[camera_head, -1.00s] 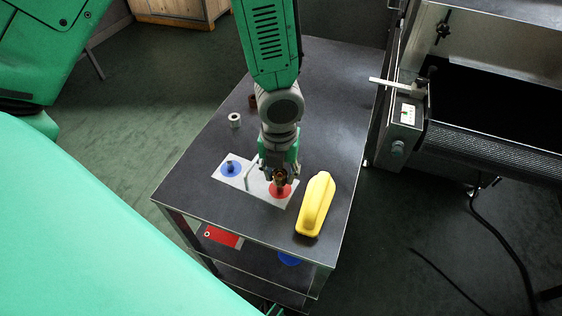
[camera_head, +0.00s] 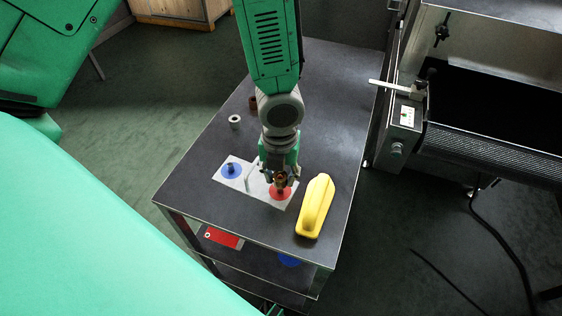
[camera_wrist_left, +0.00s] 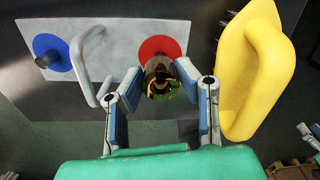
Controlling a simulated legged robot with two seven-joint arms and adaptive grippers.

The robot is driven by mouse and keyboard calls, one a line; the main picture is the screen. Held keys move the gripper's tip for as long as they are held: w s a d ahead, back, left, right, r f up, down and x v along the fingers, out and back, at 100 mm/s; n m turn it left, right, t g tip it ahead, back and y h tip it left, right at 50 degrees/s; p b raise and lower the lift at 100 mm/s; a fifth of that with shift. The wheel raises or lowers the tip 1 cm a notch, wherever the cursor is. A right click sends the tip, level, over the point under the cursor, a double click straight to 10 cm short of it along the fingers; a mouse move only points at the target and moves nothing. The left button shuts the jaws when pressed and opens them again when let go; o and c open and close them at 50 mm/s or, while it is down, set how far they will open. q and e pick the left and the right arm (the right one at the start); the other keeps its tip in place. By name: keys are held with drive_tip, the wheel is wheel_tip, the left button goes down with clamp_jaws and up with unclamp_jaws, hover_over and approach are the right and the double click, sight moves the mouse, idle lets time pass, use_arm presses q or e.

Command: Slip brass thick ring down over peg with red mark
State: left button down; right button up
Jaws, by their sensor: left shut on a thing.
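My left gripper (camera_head: 281,183) reaches down from above and is shut on the brass thick ring (camera_head: 280,177), which also shows between the fingers in the left wrist view (camera_wrist_left: 160,78). The ring is over the red mark (camera_head: 280,194), a flat disc on a white plate; the red disc also shows in the wrist view (camera_wrist_left: 160,46). The peg at the red mark is hidden by the ring and fingers, so I cannot tell whether the ring is around it. My right gripper is not in view.
A blue disc with a dark peg (camera_head: 231,170) is on the plate's left part, with a grey handle between the discs. A grey ring (camera_head: 235,122) and a brown one (camera_head: 253,101) stand farther back.

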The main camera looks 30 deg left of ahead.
sight(280, 184)
use_arm(q)
drive_tip(key=shift+p, duration=0.35)
drive_tip(key=shift+f+b, duration=0.65)
drive_tip(key=shift+f, duration=0.85)
drive_tip(key=c, duration=1.1)
unclamp_jaws()
wheel_tip(280, 184, up, 12)
drive_tip(key=shift+f, duration=0.1)
